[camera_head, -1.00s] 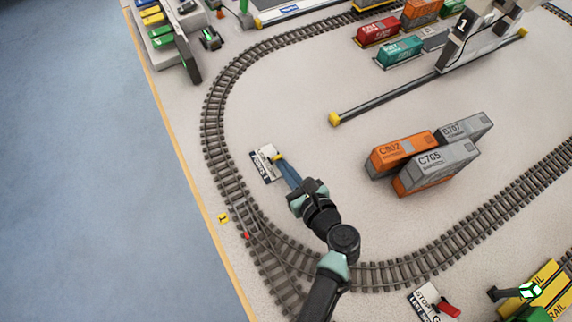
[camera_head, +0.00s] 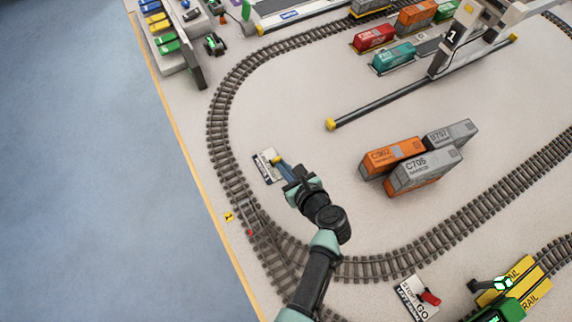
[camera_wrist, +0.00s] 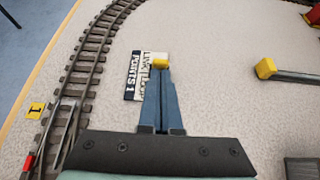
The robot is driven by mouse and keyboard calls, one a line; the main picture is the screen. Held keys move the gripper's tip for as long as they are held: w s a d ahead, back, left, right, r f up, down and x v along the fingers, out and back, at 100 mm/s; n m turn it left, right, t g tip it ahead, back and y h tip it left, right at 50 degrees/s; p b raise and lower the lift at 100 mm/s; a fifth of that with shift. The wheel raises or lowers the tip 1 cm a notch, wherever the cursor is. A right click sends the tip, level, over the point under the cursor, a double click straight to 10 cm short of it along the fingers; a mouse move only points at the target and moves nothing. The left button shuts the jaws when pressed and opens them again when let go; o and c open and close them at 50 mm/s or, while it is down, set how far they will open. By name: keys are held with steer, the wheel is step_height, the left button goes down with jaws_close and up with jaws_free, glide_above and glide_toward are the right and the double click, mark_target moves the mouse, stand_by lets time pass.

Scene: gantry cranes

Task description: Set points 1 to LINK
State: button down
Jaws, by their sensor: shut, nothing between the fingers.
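The points 1 panel (camera_head: 263,170) is a small black and white plate lying inside the left bend of the track. In the wrist view the panel (camera_wrist: 133,80) shows "POINTS 1" on its black strip and LINK lettering on its white part, partly hidden by my fingers. A yellow lever knob (camera_wrist: 160,62) stands at its right side. My gripper (camera_wrist: 161,72) is shut and empty, its blue fingertips right at the near side of the knob, seemingly touching it. The head view also shows my gripper (camera_head: 281,163) at the knob. The lever's lower part is hidden, so its setting is unclear.
A yellow "1" marker (camera_head: 229,217) and a red piece (camera_head: 250,232) sit by the track junction. Stacked containers (camera_head: 415,160) stand to the right, a gantry rail (camera_head: 385,104) behind. A STOP/GO panel (camera_head: 412,297) lies at the lower right. Bare board surrounds the panel.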

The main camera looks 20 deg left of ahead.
mark_target(279, 159)
steer(key=r+h+p, duration=0.1)
steer(key=p, duration=0.2)
steer(key=a+r+g+p, duration=0.1)
steer(key=p, duration=0.2)
steer(key=shift+w+h, duration=0.4)
steer(key=p, duration=0.1)
steer(key=g+h+p, duration=0.1)
steer(key=p, duration=0.1)
steer(key=shift+w+a+r, duration=0.2)
steer(key=shift+a, duration=0.05)
steer(key=shift+w+a+g+h+p, duration=0.35)
steer(key=shift+g+h+p, duration=0.25)
steer(key=shift+h+p, duration=0.15)
steer(key=shift+s+d+f+b, duration=0.2)
steer(key=shift+f+b, duration=0.1)
steer(key=shift+f, duration=0.1)
steer(key=shift+r+p, duration=0.9)
